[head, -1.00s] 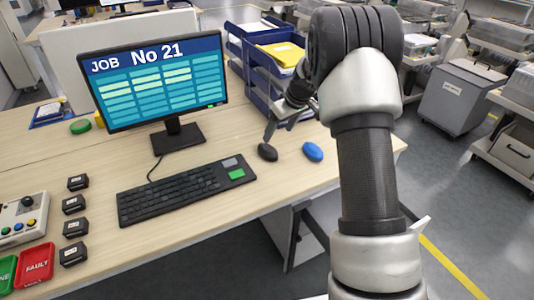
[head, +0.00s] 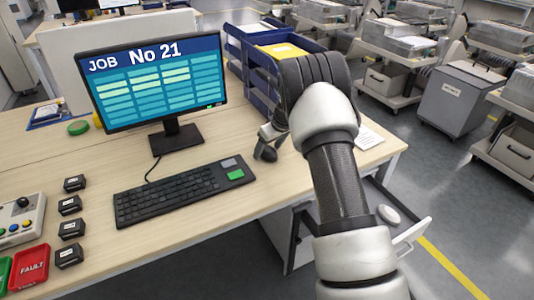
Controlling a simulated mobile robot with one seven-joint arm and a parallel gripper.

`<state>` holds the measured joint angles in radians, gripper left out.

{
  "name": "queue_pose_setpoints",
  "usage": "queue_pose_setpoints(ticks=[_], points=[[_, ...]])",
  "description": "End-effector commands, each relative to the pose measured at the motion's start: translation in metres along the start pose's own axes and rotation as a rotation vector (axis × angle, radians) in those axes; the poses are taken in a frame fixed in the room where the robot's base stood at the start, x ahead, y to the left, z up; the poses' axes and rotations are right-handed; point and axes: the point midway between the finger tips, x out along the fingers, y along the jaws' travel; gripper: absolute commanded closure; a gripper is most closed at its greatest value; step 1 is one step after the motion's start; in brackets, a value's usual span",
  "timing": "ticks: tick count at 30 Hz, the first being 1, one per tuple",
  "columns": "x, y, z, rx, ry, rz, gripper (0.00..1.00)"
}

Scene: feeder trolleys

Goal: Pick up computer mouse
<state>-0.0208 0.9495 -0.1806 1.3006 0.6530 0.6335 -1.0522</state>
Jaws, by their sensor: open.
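A dark computer mouse (head: 267,153) lies on the wooden desk to the right of the keyboard, partly covered by my gripper. My gripper (head: 266,143) is low over the desk at this mouse, its fingers small and partly hidden by my wrist. It is open; I cannot tell whether the fingers touch the mouse. The blue mouse seen earlier to its right is now hidden behind my arm.
The keyboard (head: 182,190) and monitor (head: 152,80) stand left of my gripper. Blue letter trays (head: 262,84) stand behind it. A white card (head: 367,137) lies near the right desk edge. An open drawer (head: 408,236) below holds a white rounded object (head: 388,214).

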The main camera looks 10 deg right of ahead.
Motion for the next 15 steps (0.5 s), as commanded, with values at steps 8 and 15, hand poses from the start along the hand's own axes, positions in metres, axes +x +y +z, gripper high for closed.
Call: queue_pose_setpoints(ticks=[8, 15], points=[[-0.0005, -0.0001, -0.0001, 0.000, 0.000, 0.000, 0.57], [-0.0008, 0.0000, -0.0003, 0.000, 0.001, 0.000, 0.78]])
